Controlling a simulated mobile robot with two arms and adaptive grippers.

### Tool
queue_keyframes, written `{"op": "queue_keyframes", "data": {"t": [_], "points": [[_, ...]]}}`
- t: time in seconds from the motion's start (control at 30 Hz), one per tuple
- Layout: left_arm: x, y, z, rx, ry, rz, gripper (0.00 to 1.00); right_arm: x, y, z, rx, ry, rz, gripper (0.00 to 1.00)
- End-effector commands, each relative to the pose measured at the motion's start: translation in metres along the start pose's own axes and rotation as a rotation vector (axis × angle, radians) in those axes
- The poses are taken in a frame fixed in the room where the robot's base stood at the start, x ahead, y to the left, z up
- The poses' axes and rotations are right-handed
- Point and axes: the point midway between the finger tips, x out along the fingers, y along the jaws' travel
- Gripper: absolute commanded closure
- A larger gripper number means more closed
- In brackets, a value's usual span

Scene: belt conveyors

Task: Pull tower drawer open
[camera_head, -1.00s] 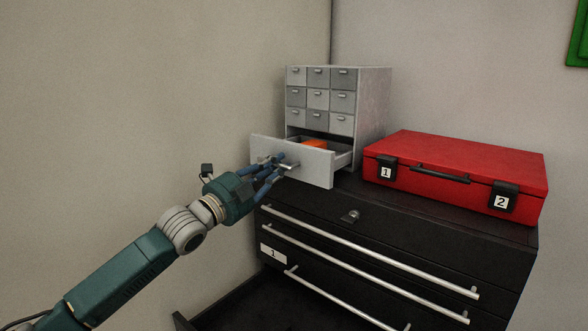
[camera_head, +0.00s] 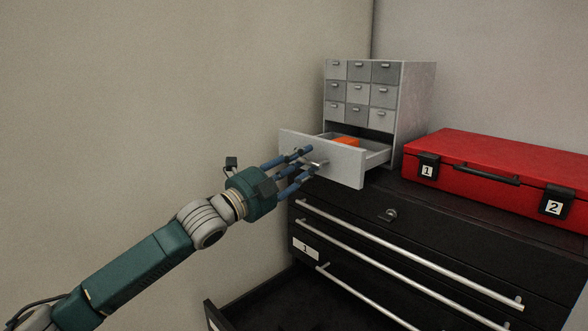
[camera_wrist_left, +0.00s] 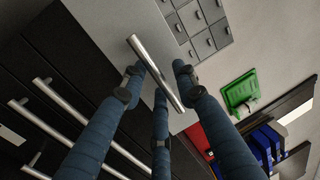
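The small grey drawer tower (camera_head: 415,115) stands on top of a black tool cabinet. Its wide bottom drawer (camera_head: 335,165) is pulled out, and an orange object (camera_head: 345,141) shows inside. The drawer has a metal bar handle (camera_head: 318,164), which also shows large in the left wrist view (camera_wrist_left: 155,72). My left gripper (camera_head: 306,166) is in front of the handle with its blue fingers spread open. In the left wrist view the fingers (camera_wrist_left: 154,85) lie apart on both sides of the handle and do not appear clamped on it. My right gripper is not in view.
A red case (camera_head: 495,180) with labels 1 and 2 lies right of the tower on the black cabinet (camera_head: 440,230). The cabinet's lower drawer (camera_head: 265,305) stands open below my left arm. A wall is close behind and to the left.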

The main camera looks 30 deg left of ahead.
Motion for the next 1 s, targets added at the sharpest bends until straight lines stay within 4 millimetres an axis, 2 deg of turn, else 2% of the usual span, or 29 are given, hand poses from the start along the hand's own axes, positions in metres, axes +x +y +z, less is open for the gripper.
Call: {"op": "queue_keyframes", "data": {"t": [0.6, 1.0], "points": [[-0.074, 0.003, -0.001, 0.002, 0.001, 0.006, 0.71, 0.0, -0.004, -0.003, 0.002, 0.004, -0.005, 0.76], [-0.11, 0.002, 0.0, 0.0, 0.0, 0.002, 0.71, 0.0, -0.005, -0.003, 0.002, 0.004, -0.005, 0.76]]}}
